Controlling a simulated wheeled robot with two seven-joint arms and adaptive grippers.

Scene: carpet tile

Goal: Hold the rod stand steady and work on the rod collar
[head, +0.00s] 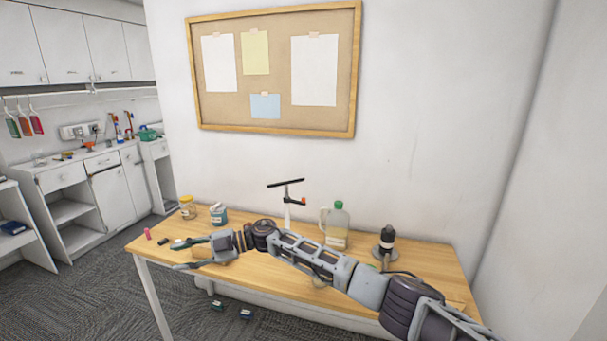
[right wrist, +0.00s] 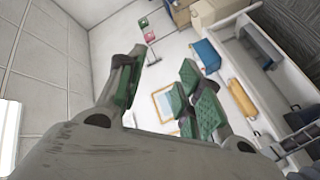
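The rod stand (head: 287,212) is upright at the back of the wooden table, with a pale post and a dark crossbar (head: 286,183) on top. A small dark side piece with an orange-red end (head: 303,201) sits on the post; I cannot tell if it is the rod collar. My right arm hides the stand's base. My right gripper (head: 178,256) is open and empty over the table's left front, left of the stand and apart from it. The right wrist view shows its green-padded fingers (right wrist: 163,82) spread with nothing between. My left gripper is out of view.
On the table (head: 427,268) are a yellow jar (head: 187,208), a teal tub (head: 219,216), a green-capped jug (head: 338,230) and a black bottle (head: 387,240). A pink piece (head: 147,234) lies near the left edge. A corkboard (head: 275,68) hangs behind.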

